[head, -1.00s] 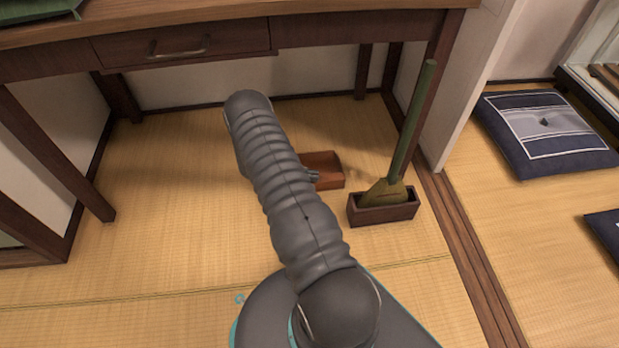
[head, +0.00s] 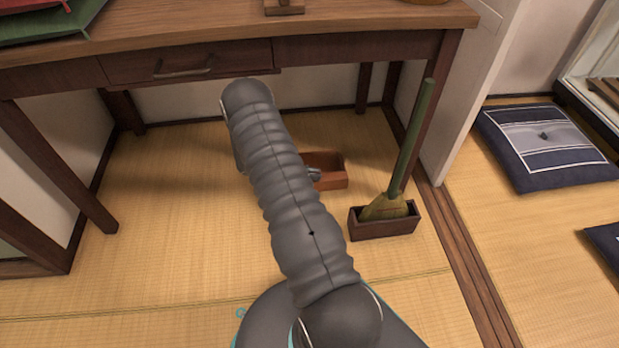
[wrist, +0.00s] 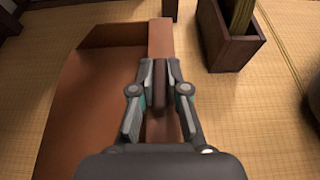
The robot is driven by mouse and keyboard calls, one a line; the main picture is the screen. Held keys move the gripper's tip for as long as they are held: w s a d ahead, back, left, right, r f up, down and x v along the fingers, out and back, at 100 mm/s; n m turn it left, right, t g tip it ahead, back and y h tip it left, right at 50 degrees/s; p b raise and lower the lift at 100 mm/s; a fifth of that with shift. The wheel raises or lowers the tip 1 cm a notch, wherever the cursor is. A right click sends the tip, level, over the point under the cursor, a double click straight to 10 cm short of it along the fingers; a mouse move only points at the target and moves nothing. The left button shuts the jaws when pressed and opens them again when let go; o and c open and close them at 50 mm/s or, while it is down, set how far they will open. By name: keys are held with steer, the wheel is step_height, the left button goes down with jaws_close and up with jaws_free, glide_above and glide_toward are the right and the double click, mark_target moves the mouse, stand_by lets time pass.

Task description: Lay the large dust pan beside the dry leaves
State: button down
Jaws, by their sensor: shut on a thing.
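The large dust pan is a reddish-brown, flat-bottomed pan with raised sides. In the head view the dust pan (head: 333,177) shows under the desk, partly hidden behind my arm. In the wrist view the dust pan (wrist: 90,95) fills the left and middle. My gripper (wrist: 160,75) is shut on a dark, narrow part at the middle of the dust pan, probably its handle. In the head view only a bit of my gripper (head: 314,174) shows beside my arm. I cannot tell whether the pan touches the floor. No dry leaves are in view.
A dark wooden box (head: 384,225) holding a green-handled broom (head: 413,140) stands right of the pan; the box (wrist: 232,52) is close by in the wrist view. The desk (head: 240,40) overhangs the pan. Tatami floor (head: 150,240) is clear at left. A dark cushion (head: 550,150) lies far right.

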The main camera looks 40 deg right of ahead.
steer(key=shift+r, duration=0.7)
steer(key=shift+w+d+f, duration=0.1)
steer(key=shift+w, duration=0.1)
steer(key=shift+s+d+f+n+t+h, duration=0.2)
steer(key=shift+s+n+t+h, duration=0.15)
steer(key=shift+n+t, duration=0.25)
steer(key=w+a+r+n+t+y+p, duration=0.1)
steer(key=w+a+r+n+t+p, duration=0.35)
steer(key=a, duration=0.75)
steer(key=w+a+r+n+t+y+p, duration=0.1)
steer(key=w+a+r+n+t, duration=0.1)
steer(key=a+r+n+t, duration=0.6)
steer(key=w+a+r+n+t+y+p, duration=0.1)
steer(key=w+a+r+n+t+p, duration=0.15)
steer(key=a+r, duration=0.9)
step_height(320, 180, up, 10)
steer(key=w+a+n+t+y, duration=0.1)
steer(key=n+t+y, duration=0.2)
steer(key=n+y, duration=0.1)
steer(key=shift+w+r+n+t+y, duration=0.2)
steer(key=shift+w+n+t+y, duration=0.15)
steer(key=shift+y, duration=0.3)
steer(key=shift+a, duration=0.1)
